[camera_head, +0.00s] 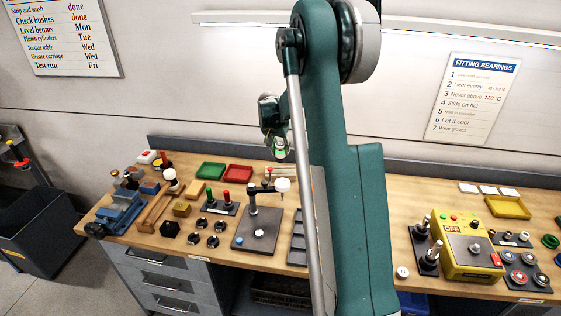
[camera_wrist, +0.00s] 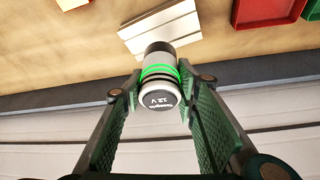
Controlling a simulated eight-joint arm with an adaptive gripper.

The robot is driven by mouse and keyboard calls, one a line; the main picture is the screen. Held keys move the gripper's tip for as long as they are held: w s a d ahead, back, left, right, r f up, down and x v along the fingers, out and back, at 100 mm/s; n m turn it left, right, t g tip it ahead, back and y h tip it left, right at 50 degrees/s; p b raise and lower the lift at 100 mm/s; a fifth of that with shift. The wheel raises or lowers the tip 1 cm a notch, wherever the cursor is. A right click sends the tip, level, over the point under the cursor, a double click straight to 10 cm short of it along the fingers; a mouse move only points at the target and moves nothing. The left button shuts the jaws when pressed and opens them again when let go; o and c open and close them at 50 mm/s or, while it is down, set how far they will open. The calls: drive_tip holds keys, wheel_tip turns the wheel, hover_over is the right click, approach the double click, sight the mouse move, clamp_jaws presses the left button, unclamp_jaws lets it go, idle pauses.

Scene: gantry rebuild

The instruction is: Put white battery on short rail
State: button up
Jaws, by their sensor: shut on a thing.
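My gripper (camera_head: 278,142) is raised above the back of the bench in the head view. In the wrist view its green fingers (camera_wrist: 160,82) are shut on the white battery (camera_wrist: 158,97), a cylinder with green bands, a dark far end and "12 V" on its near end. The battery also shows small below the gripper in the head view (camera_head: 279,154). A pale grooved block (camera_wrist: 168,25) lies on the bench beyond the battery and apart from it; it shows near the back edge in the head view (camera_head: 280,172). I cannot tell whether it is the short rail.
A red tray (camera_head: 238,175) and a green tray (camera_head: 211,171) lie left of the grooved block. A press stand (camera_head: 256,230) with a tall post stands in front. A dark slotted rack (camera_head: 297,240) is to its right. The wall rises behind the bench.

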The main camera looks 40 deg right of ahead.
sight(281, 159)
drive_tip(key=shift+f, duration=1.1)
drive_tip(key=shift+f, duration=1.9)
drive_tip(key=shift+f, duration=0.2)
drive_tip(key=o, duration=1.1)
drive_tip(key=shift+r, duration=0.1)
drive_tip(key=shift+r, duration=0.1)
drive_tip(key=shift+v, duration=6.05)
drive_tip(key=shift+d, duration=0.1)
